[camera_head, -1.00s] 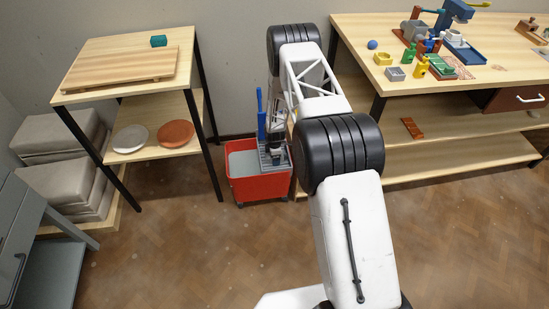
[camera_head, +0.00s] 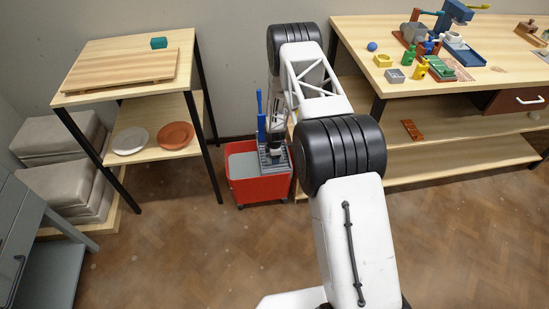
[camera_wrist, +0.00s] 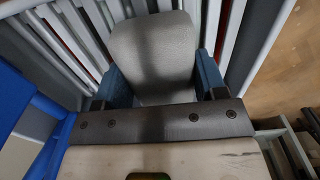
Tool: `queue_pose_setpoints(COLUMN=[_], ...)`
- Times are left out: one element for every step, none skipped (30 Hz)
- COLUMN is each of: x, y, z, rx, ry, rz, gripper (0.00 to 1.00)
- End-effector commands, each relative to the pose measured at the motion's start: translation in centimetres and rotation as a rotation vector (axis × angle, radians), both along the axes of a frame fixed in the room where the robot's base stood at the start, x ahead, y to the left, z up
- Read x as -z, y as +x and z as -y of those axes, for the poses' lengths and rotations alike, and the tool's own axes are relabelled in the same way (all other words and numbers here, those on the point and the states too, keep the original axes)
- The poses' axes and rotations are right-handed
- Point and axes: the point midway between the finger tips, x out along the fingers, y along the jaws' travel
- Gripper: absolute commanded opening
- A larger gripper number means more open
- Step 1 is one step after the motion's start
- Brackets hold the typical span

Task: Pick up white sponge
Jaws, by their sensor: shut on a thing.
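The white sponge (camera_wrist: 153,50) looks pale grey in the wrist view, a rounded block between the two blue fingers of my gripper (camera_wrist: 158,78). The fingers are shut on its sides. Slatted grey bars of the wringer (camera_wrist: 60,45) lie just beyond and around it. In the head view my gripper (camera_head: 275,151) is at the wringer on the right side of the red mop bucket (camera_head: 262,188). The sponge cannot be made out there.
A blue upright handle (camera_head: 261,117) stands close left of my gripper. A two-level wooden stand (camera_head: 150,142) is to the left, and a workbench (camera_head: 360,50) with tools and small parts is to the right. The floor in front of the bucket is clear.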

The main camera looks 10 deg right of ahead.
Motion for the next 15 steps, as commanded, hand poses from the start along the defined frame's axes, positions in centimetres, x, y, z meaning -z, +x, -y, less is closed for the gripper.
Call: queue_pose_setpoints(x=[-0.4, -0.7, -1.1, -1.4, -1.7, -2.2, -2.5, -2.5, -2.5, -2.6, -2.6, -2.7, -2.8, -2.8, -2.8], y=[0.0, 0.0, 0.0, 0.0, 0.0, 0.0, 0.0, -0.7, -1.3, -1.9, -2.5, -3.2, -3.7, -4.3, -5.1], z=[0.0, 0.0, 0.0, 0.0, 0.0, 0.0, 0.0, 0.0, 0.0, 0.0, 0.1, 0.1, 0.1, 0.1, 0.1], rx=[0.0, 0.0, 0.0, 0.0, 0.0, 0.0, 0.0, 0.0, 0.0, 0.0, 0.0, 0.0, 0.0, 0.0, 0.0], ry=[0.0, 0.0, 0.0, 0.0, 0.0, 0.0, 0.0, 0.0, 0.0, 0.0, 0.0, 0.0, 0.0, 0.0, 0.0], rz=[0.0, 0.0, 0.001, 0.001, 0.001, 0.001, 0.001, -0.002, -0.001, -0.001, -0.001, -0.001, 0.0, 0.0, -0.001], gripper=[0.39, 0.39, 0.39, 0.39, 0.39, 0.39, 0.39, 0.39, 0.39, 0.39, 0.39, 0.39, 0.39, 0.39, 0.39])
